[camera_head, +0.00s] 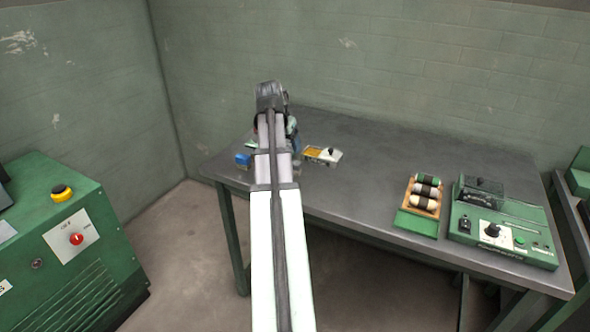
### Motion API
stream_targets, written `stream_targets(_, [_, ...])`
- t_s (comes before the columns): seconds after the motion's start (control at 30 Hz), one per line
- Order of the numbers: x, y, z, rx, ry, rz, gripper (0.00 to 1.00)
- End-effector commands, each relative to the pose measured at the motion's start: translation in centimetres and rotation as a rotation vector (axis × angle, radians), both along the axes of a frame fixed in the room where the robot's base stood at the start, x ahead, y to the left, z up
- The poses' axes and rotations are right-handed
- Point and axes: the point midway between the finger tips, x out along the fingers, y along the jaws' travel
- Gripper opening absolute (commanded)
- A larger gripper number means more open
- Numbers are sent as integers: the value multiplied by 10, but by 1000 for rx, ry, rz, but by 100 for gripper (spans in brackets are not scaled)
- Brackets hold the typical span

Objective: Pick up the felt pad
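I cannot pick out the felt pad for certain. It may be among the small things at the left end of the table, where my arm hides part of the surface. My arm reaches over that end, with its wrist (271,97) above the far left part of the table. The fingers are hidden behind the arm or too small to make out, so I cannot see whether they hold anything. A small blue block (243,160) lies left of my arm. A small yellow and white item with a dark knob (322,155) lies just right of it.
The grey table (365,165) is clear in the middle. A wooden tray (437,206) with dark and white rolls stands at right, beside a green device with knobs (505,232). A green machine (70,240) stands on the floor at left. Walls close off the back.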

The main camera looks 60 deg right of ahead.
Motion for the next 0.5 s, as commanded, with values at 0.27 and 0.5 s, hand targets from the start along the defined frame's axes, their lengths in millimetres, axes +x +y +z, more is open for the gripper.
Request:
stream_targets(0.27, [-5, -12, -21, 0, 0, -12, 77])
stream_targets(0.5, [-4, -26, -54, 0, 0, -10, 77])
